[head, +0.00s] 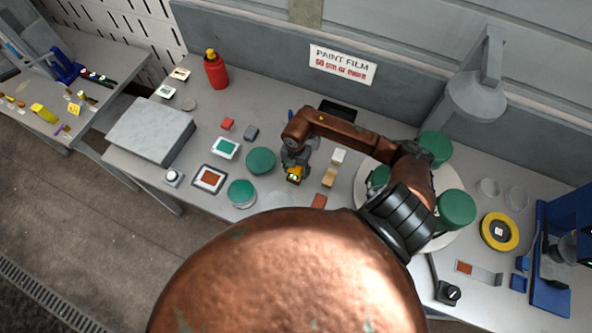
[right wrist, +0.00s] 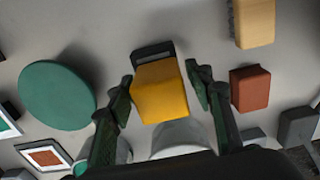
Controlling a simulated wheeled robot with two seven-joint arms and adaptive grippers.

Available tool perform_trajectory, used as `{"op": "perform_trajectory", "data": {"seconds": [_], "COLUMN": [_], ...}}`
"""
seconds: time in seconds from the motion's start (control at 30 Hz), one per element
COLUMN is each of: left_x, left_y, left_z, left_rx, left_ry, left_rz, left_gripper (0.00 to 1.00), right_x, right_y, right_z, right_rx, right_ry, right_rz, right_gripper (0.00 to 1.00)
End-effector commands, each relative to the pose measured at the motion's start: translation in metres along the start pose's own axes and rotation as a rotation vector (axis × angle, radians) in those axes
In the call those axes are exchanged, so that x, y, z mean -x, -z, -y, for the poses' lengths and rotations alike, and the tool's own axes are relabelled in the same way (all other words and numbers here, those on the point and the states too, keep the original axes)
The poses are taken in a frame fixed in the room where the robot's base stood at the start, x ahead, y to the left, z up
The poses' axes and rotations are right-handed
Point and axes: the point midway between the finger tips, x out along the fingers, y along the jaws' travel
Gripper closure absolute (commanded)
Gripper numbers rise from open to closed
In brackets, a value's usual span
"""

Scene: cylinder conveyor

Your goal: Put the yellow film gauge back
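The yellow film gauge (head: 294,174) stands at the fingertips of my right gripper (head: 295,168), low over the grey bench in the head view. In the right wrist view the yellow gauge (right wrist: 160,92), with a dark end, lies between the two fingers of my right gripper (right wrist: 158,78). A narrow gap shows at the right finger; the left finger is very close to the gauge. The fingers look open around it. Whether the gauge touches the bench is hard to tell. My left gripper is not in view.
Green discs (head: 260,160) and a framed orange sample (head: 208,179) lie left of the gripper. A tan and white block (head: 333,169) and a red-brown block (right wrist: 250,88) are close on the other side. A white round plate (head: 364,181) with green cylinders is at right.

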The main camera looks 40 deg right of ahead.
Motion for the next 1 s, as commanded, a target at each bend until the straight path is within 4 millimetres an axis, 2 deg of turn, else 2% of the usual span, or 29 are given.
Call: {"op": "perform_trajectory", "data": {"seconds": [0.3,0.47,0.8,1.0], "left_x": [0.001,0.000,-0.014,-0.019], "left_y": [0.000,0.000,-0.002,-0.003], "left_z": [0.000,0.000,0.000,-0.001], "left_rx": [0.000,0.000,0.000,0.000], "left_ry": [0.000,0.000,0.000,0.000], "left_rz": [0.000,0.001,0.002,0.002], "left_gripper": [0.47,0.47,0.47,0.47], "right_x": [0.001,0.012,0.079,0.110], "right_y": [0.000,-0.001,-0.001,-0.001], "right_z": [0.000,-0.001,-0.001,-0.001], "right_rx": [0.000,0.001,0.003,0.000], "right_ry": [0.000,-0.002,-0.003,-0.001], "right_rz": [0.000,0.002,0.004,0.003], "right_gripper": [0.47,0.47,0.47,0.47]}}
